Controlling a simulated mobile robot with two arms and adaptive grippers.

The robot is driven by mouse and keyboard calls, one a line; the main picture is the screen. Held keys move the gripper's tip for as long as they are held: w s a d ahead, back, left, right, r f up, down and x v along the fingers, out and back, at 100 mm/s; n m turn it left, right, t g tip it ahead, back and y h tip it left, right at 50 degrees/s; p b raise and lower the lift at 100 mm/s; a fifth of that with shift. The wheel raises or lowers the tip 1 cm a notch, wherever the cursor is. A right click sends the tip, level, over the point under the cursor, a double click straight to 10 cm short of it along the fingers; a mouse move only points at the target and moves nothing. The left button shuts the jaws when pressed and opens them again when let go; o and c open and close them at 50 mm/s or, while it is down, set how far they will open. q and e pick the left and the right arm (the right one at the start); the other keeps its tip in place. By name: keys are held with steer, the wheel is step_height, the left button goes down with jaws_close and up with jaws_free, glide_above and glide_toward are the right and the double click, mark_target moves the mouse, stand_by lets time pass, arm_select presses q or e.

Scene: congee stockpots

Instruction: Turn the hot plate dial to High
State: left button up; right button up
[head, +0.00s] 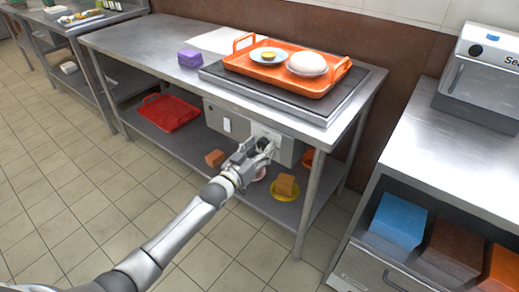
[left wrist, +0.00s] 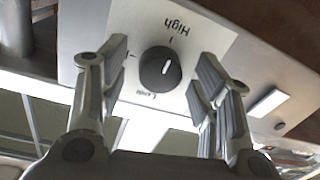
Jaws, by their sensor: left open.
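The dial (left wrist: 158,69) is a round black knob on a pale panel (left wrist: 218,70) in the left wrist view. Its short white line stands nearly upright; I cannot tell surely which end is the pointer. The upside-down word High and a tick are above the knob, another word below it. My left gripper (left wrist: 158,85) is open, its fingers on either side of the knob with gaps. In the head view my left gripper (head: 260,147) is at the control box (head: 287,152) under the hot plate (head: 345,108) and hides the dial. My right gripper is not in view.
An orange tray (head: 335,78) with dishes stands on the hot plate. Purple sponges (head: 190,58) lie left of it. A table leg (head: 310,200) stands right of the gripper. A white switch (left wrist: 268,103) is beside the dial.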

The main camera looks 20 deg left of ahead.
arm_select(q)
steer(key=v, duration=1.2)
stand_by(0.5)
